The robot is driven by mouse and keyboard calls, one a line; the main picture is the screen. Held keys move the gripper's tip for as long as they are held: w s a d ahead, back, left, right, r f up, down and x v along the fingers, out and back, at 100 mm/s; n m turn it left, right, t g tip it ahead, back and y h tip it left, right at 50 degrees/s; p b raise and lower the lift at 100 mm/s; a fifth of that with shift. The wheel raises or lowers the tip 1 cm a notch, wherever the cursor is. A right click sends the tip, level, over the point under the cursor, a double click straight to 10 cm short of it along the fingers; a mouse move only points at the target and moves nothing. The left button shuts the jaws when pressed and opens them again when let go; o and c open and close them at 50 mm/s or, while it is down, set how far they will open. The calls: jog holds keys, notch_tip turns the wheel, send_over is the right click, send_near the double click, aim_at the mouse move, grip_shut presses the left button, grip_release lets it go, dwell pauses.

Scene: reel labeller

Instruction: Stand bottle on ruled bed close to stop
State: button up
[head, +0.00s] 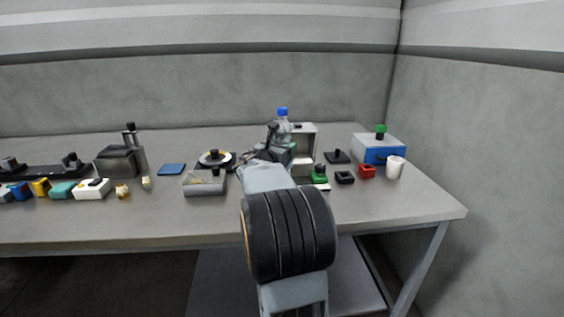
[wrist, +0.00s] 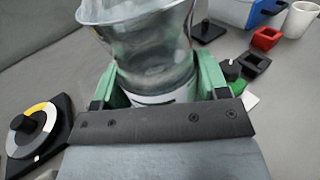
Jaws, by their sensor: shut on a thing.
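A clear bottle with a blue cap (head: 282,111) stands up above my gripper (head: 278,152) in the head view, roughly upright. In the wrist view, my gripper's green fingers (wrist: 160,85) are shut on the clear bottle (wrist: 150,52), one on each side, near a pale band. My arm hides the bottle's lower part in the head view, so I cannot tell whether it touches the table. A long black rail (head: 45,173) with small blocks lies at the far left. I cannot tell for sure which thing is the ruled bed or the stop.
A grey upright housing (head: 305,138) stands just behind and right of my gripper. A round dial on a black base (head: 215,159) and a grey box (head: 204,183) are to the left. A blue box (head: 378,149), red block (head: 367,171) and white cup (head: 395,168) stand right.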

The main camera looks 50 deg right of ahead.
jog(key=shift+w+d+f, duration=0.2)
jog(key=shift+d+f, duration=0.05)
jog(key=shift+f, duration=0.05)
jog(key=shift+w+d+f+b, duration=0.1)
jog(key=shift+f+b, duration=0.2)
jog(key=shift+f, duration=0.6)
jog(key=shift+w+d+f+b, duration=0.1)
jog(key=shift+f+b, duration=0.2)
jog(key=shift+f, duration=0.6)
jog(key=shift+f, duration=0.1)
jog(key=shift+f, duration=0.15)
jog(key=o, duration=1.3)
jog(key=shift+c, duration=0.2)
jog(key=shift+r, duration=0.2)
jog(key=v, duration=1.2)
jog(key=shift+p, duration=0.35)
